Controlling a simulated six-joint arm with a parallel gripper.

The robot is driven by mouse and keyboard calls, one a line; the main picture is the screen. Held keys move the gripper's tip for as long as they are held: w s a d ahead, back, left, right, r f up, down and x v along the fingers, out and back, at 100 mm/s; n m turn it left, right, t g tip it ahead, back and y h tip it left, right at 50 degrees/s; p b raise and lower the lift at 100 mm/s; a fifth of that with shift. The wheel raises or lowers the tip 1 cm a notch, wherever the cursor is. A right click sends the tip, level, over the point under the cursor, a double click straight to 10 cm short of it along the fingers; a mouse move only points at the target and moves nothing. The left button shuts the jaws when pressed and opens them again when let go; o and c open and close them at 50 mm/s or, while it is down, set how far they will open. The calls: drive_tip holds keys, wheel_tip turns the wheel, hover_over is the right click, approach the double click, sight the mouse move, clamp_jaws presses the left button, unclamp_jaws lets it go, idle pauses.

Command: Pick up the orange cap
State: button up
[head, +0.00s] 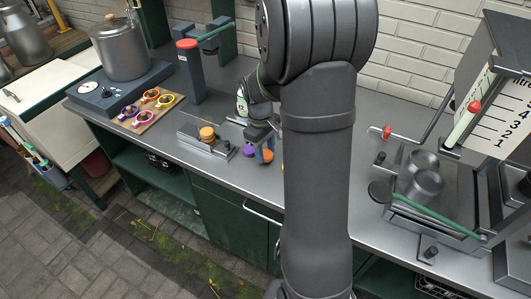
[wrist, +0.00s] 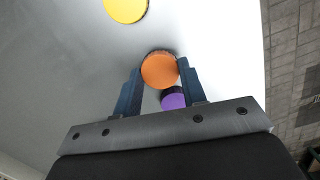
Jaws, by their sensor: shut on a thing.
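The orange cap (wrist: 158,71) is a round disc between the two fingertips of my gripper (wrist: 159,76) in the wrist view. My gripper is shut on it, one finger on each side. In the head view the orange cap (head: 267,157) shows at the fingers of my gripper (head: 261,152), low over the counter. I cannot tell if it touches the counter. A purple cap (wrist: 173,101) lies close by the orange cap, partly hidden by it and a finger; it also shows in the head view (head: 248,151).
A yellow cap (wrist: 125,8) lies on the grey counter. A small fixture (head: 222,149) bears another orange round piece (head: 207,134). A wooden board (head: 146,108) with several coloured rings lies left. The counter's front edge is near.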

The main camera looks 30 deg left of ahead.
sight(268, 154)
drive_tip(key=r, duration=0.3)
drive_tip(key=shift+d+r, duration=0.1)
drive_tip(key=shift+d, duration=0.1)
drive_tip(key=w+d+r, duration=0.1)
drive_tip(key=d+r, duration=0.5)
drive_tip(key=d, duration=0.4)
drive_tip(key=shift+w+a+r+n+t+y, duration=0.25)
drive_tip(key=shift+w+a+r+n, duration=0.95)
drive_tip(key=shift+w+a+n, duration=2.3)
drive_tip(key=shift+w+a+r+n+t+y, duration=0.25)
drive_tip(key=shift+w+a+r+n, duration=1.5)
drive_tip(key=shift+a, duration=3.5)
drive_tip(key=shift+w+a+r+n+t+y, duration=0.1)
drive_tip(key=shift+w+a+r+n+t, duration=0.4)
drive_tip(key=shift+w+a+n, duration=2.35)
drive_tip(key=s+a+n, duration=0.1)
drive_tip(key=s+a, duration=0.1)
drive_tip(key=a, duration=0.1)
drive_tip(key=shift+s+r, duration=0.1)
drive_tip(key=shift+s, duration=0.1)
drive_tip(key=shift+f, duration=0.5)
drive_tip(key=shift+f, duration=0.1)
drive_tip(key=shift+f, duration=0.35)
